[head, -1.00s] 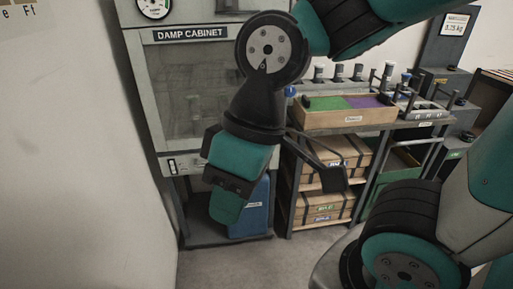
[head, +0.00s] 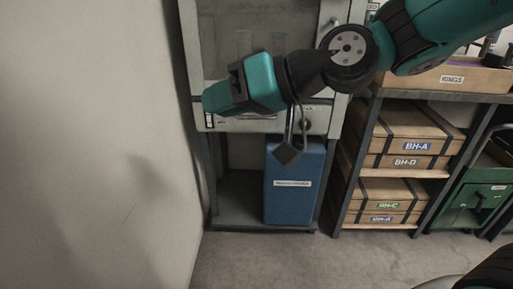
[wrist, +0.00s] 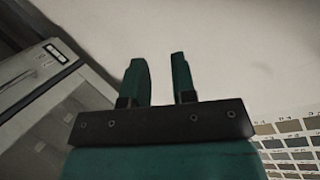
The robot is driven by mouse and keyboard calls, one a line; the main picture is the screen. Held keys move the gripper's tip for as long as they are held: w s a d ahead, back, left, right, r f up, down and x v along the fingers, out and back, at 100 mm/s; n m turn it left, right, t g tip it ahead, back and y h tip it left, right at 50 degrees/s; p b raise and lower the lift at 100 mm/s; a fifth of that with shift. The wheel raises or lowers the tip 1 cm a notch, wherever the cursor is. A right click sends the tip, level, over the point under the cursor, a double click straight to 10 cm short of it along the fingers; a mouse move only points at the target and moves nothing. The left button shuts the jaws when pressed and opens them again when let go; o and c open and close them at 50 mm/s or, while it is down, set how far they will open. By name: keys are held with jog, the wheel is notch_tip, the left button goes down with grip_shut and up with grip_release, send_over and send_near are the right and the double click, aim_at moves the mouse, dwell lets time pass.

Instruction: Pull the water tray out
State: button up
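The grey damp cabinet (head: 187,60) stands at the upper middle of the head view, with a glass door. Below the door is a low front panel (head: 240,125) with a small label, partly hidden by my arm. I cannot tell for sure which part is the water tray. My gripper (head: 208,99) is in front of the cabinet's lower left, pointing left towards the wall. In the wrist view its two fingers (wrist: 160,80) are apart with nothing between them. A grey cabinet (wrist: 60,110) also shows at the left there, beside the fingers.
A blue container (head: 293,195) stands on the shelf under the cabinet. A rack (head: 341,190) with wooden boxes (head: 405,146) is at the right. A pale wall (head: 90,140) is close on the left. The floor (head: 300,260) in front is clear. A swatch chart (wrist: 290,145) shows in the wrist view.

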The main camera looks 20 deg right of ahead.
jog(key=w+d+f+m+t+y+b, duration=0.25)
jog(key=w+f+m+t+b, duration=0.35)
jog(key=w+f+b, duration=0.7)
jog(key=m+t+h+b, duration=1)
jog(key=m+t+b, duration=0.2)
jog(key=b, duration=1.1)
send_near(256, 117)
jog(key=shift+m+h, duration=0.3)
jog(key=shift+h, duration=0.05)
jog(key=p+x, duration=0.9)
jog(key=p, duration=1.7)
jog(key=shift+r, duration=0.1)
jog(key=shift+w+a+p, duration=0.1)
jog(key=shift+w+p, duration=0.5)
jog(key=shift+p, duration=0.45)
grip_shut()
